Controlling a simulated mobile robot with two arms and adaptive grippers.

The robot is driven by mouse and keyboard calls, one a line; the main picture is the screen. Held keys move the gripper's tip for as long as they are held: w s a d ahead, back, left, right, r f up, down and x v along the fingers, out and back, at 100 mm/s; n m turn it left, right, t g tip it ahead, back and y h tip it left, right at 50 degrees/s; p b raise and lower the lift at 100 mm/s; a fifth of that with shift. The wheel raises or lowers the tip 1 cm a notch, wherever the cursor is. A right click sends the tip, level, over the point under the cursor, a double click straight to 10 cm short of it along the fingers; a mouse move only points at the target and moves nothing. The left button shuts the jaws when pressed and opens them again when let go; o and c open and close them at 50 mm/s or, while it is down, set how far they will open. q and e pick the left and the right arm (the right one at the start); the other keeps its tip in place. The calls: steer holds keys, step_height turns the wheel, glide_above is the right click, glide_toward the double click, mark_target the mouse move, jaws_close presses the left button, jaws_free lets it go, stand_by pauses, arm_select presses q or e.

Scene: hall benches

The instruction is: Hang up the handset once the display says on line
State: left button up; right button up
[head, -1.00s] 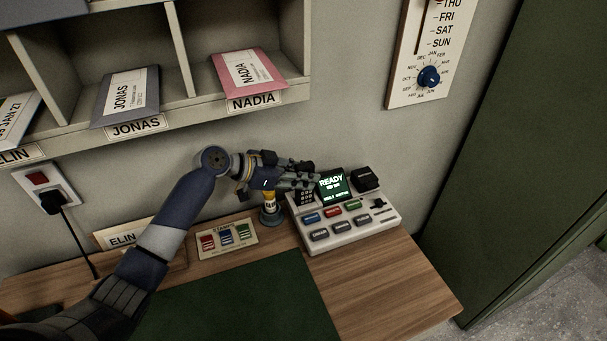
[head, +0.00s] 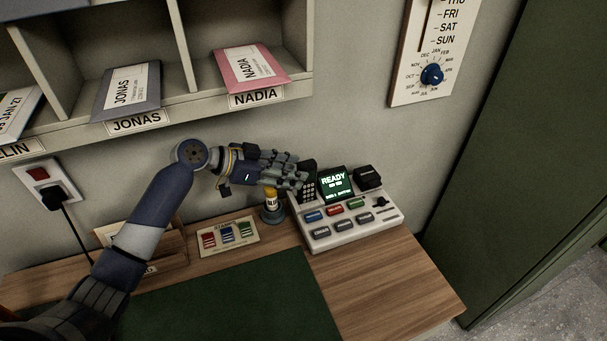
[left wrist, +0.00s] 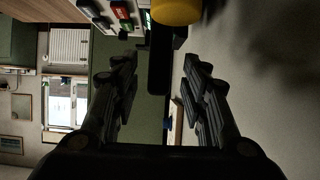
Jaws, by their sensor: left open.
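The grey desk console (head: 350,232) stands at the right of the desk. Its lit green display (head: 335,183) reads READY in large letters; the smaller lines are too small to read. A dark upright part with a grid of marks (head: 308,187) is left of the display; I cannot tell whether it is the handset. My left gripper (head: 299,178) is open just left of it, above a yellow-topped stamp or bottle (head: 271,205). In the left wrist view a long black bar (left wrist: 159,65) lies between the open fingers, apparently untouched. My right gripper is out of view.
Coloured buttons and a black block (head: 367,177) are on the console. A stamp card (head: 228,237) and dark green mat (head: 240,300) lie on the desk. Pigeonholes (head: 190,105) overhang at upper left. The wood right of the mat is clear.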

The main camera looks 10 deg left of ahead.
arm_select(q)
steer(key=v, duration=0.7)
steer(key=shift+b, duration=0.45)
steer(key=shift+a, duration=0.1)
